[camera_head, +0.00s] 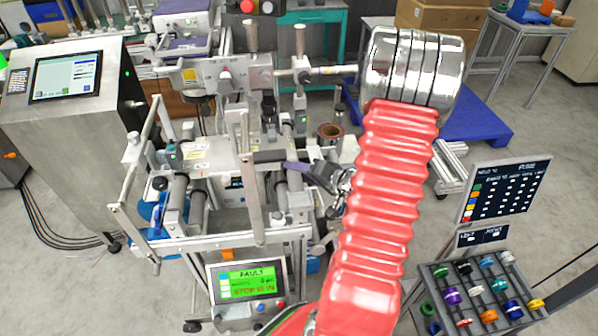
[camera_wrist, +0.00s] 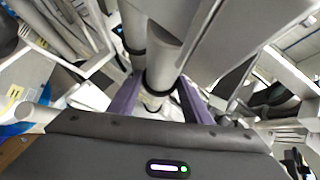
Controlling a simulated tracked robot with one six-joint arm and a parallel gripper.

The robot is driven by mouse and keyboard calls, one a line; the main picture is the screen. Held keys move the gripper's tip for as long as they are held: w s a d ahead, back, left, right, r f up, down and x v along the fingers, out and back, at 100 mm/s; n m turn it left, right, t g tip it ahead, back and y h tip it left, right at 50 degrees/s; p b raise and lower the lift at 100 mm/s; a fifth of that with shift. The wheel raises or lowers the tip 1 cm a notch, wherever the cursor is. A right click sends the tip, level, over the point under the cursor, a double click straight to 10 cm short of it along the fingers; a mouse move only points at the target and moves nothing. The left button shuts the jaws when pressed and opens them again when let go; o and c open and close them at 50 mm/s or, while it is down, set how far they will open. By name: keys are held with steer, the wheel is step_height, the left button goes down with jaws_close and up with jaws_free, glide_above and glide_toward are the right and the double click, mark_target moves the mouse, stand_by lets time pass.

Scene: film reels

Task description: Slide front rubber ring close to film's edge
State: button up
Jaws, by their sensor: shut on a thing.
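In the wrist view, a pale grey roller (camera_wrist: 165,55) runs away from me between the two purple fingers of my gripper (camera_wrist: 158,97). A dark rubber ring (camera_wrist: 148,84) sits around the roller's near part, between the fingers, and my gripper is shut on it. A second dark ring (camera_wrist: 136,51) shows farther up, to the left. The film's edge cannot be clearly told from the pale roller surface. In the head view, my gripper (camera_head: 290,167) reaches left into the machine's middle, and the ring is too small to make out.
Metal arms and bars of the machine (camera_head: 247,185) crowd around my gripper. A screen reading FAULT (camera_head: 247,286) stands in front. A rack of coloured rings (camera_head: 482,295) is at the lower right. A grey panel (camera_wrist: 235,40) lies close right of the roller.

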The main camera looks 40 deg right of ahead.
steer(key=shift+f, duration=0.1)
steer(key=c, duration=0.8)
steer(key=shift+w+d, duration=0.35)
steer(key=shift+w, duration=0.05)
steer(key=o, duration=1.5)
steer(key=v, duration=1.3)
steer(key=shift+s, duration=0.35)
